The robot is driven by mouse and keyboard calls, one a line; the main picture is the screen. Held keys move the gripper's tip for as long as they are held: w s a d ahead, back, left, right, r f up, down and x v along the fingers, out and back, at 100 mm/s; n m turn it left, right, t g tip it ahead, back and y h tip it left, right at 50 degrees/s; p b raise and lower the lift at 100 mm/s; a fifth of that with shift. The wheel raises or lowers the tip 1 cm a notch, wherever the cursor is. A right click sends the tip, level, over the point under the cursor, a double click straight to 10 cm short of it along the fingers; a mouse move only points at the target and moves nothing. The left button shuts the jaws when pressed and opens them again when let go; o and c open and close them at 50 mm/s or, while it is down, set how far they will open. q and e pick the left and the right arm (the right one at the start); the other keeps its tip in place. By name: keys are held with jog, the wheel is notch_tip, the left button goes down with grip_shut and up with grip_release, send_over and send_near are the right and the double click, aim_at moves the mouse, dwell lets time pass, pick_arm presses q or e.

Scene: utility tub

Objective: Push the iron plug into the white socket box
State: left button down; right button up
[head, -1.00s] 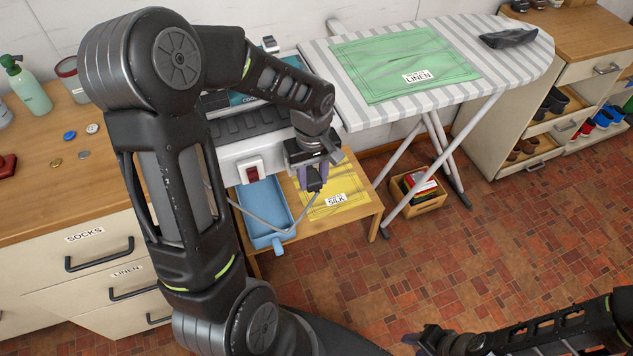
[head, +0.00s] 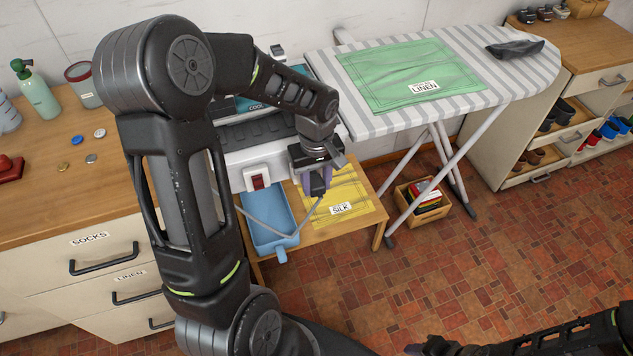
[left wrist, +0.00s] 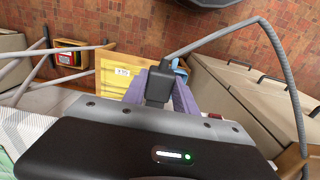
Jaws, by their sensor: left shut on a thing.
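My left gripper (head: 317,184) is shut on the black iron plug (left wrist: 158,86), which shows between its purple fingers in the left wrist view (left wrist: 160,100). A grey cord runs from the plug.
The blue tray (head: 268,218) and yellow SILK cloth (head: 352,190) lie on the low table (head: 372,232). The ironing board (head: 515,75) with a green LINEN cloth (head: 405,72) stands behind right. A wooden crate (head: 424,207) is on the floor. The floor in front is clear.

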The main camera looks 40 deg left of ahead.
aim_at(313, 177)
pick_arm(q)
jog(key=shift+w+a, duration=0.55)
jog(key=shift+a, duration=0.3)
dwell(0.7)
jog(key=c, duration=0.9)
grip_release()
jog(key=shift+r+b, duration=0.35)
jog(key=shift+r, duration=3.55)
